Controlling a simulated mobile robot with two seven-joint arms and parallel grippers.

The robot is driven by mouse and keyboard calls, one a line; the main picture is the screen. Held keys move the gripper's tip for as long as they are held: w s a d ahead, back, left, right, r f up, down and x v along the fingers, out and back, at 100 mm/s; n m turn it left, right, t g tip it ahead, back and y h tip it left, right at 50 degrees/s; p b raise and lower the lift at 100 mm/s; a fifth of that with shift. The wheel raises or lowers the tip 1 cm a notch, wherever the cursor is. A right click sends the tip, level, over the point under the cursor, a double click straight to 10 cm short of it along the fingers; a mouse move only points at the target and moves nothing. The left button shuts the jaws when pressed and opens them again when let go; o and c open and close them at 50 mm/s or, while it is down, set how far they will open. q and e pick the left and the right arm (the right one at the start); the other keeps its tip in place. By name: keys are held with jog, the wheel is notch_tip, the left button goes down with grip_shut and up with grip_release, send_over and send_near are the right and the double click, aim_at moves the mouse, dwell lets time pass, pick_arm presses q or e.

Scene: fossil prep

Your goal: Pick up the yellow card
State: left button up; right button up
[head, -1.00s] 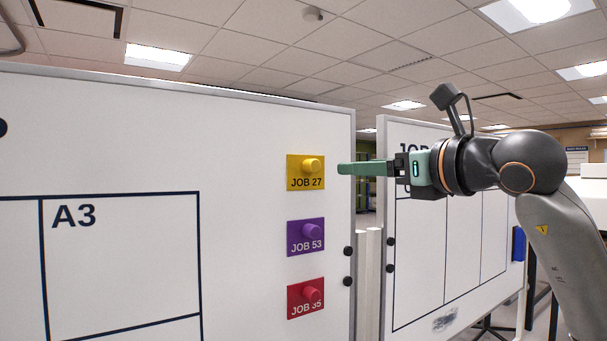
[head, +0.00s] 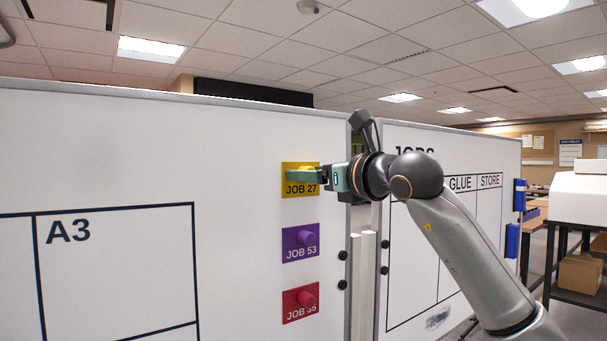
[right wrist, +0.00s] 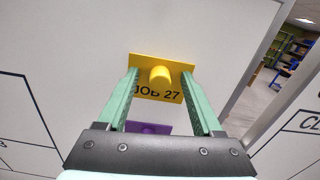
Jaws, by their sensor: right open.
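The yellow card (head: 299,189), marked JOB 27, is on the white board with a yellow round knob (right wrist: 160,75) at its middle. My right gripper (head: 292,173) is in front of the card in the head view and hides its upper part and knob. In the right wrist view the open green fingers of this gripper (right wrist: 160,78) stand on either side of the knob, with nothing visibly gripped. Whether the fingers touch the card cannot be told. My left gripper is not in view.
A purple JOB 53 card (head: 300,243) and a red JOB 35 card (head: 300,301) are below on the same white board (head: 120,150). A second board (head: 410,240) with GLUE and STORE columns stands to the right, past a narrow gap.

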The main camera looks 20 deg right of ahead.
aim_at(300, 134)
jog(key=shift+c, duration=1.4)
grip_shut()
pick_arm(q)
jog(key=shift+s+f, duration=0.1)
pick_arm(e)
jog(key=shift+s+d+r, duration=0.1)
jog(key=shift+s+r, duration=0.15)
jog(key=shift+r, duration=0.2)
notch_tip(300, 134, up, 6)
jog(key=shift+r+p, duration=0.1)
jog(key=shift+p, duration=0.35)
pick_arm(q)
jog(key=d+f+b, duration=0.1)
jog(key=b, duration=0.1)
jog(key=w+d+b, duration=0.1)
jog(key=b, duration=0.1)
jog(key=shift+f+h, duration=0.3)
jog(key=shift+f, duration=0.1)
pick_arm(e)
jog(key=v, duration=1.9)
jog(key=shift+s, duration=0.3)
